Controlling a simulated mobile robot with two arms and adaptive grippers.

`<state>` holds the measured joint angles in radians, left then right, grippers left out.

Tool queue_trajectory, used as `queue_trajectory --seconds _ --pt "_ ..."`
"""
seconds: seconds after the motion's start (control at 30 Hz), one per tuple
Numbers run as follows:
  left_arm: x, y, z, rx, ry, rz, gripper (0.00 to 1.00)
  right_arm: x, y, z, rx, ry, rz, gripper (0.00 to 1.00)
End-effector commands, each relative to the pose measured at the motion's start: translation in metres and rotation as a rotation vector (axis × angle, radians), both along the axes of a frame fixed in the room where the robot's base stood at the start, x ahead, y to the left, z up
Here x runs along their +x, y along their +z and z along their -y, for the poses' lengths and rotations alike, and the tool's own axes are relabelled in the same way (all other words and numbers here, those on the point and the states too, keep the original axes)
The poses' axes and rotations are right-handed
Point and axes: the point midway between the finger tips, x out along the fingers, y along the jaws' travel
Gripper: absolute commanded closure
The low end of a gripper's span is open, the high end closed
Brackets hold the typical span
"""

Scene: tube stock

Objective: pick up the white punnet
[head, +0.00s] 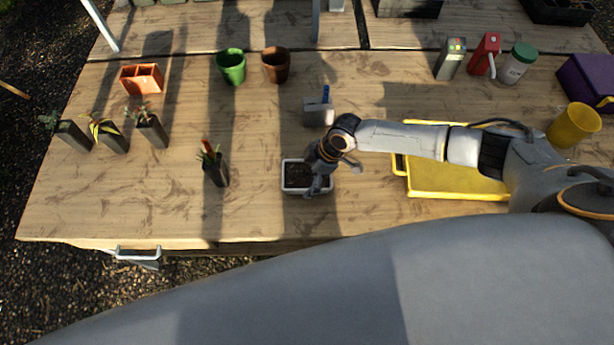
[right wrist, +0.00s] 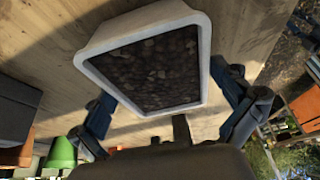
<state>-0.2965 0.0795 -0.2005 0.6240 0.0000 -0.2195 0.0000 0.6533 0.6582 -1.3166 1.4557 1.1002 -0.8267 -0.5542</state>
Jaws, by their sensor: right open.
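The white punnet (head: 291,177) is filled with dark soil and sits on the wooden table near its front edge. My right gripper (head: 319,182) is over the punnet's right part and hides some of it. In the right wrist view the punnet (right wrist: 92,66) lies ahead between the two spread fingers of the gripper (right wrist: 172,108). The fingers are apart and I see no clear contact with the rim. My left gripper is not in view.
A yellow tray (head: 455,192) lies under my right arm. A dark pot with a plant (head: 216,172) stands left of the punnet. A grey block (head: 318,113) is behind it. Green (head: 231,68) and brown (head: 276,65) pots stand farther back.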

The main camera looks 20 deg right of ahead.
Motion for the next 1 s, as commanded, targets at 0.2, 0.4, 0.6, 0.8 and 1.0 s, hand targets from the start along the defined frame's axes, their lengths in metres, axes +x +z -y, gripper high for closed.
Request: queue_trajectory --seconds 0.2,0.4,0.6,0.8,1.0 --pt "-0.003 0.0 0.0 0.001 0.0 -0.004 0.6 0.0 0.0 0.0 0.0 0.0 0.0 0.18" --pt "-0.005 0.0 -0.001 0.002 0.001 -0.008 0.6 0.0 0.0 0.0 0.0 0.0 0.0 0.57" --pt "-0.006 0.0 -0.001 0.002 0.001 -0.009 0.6 0.0 0.001 -0.001 0.001 0.001 0.001 0.57" --pt "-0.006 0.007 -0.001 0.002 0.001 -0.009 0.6 0.001 0.009 0.0 0.001 0.001 0.002 0.57" --pt "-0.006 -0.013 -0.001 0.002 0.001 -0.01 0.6 0.001 0.027 -0.001 0.004 0.003 0.006 0.57"
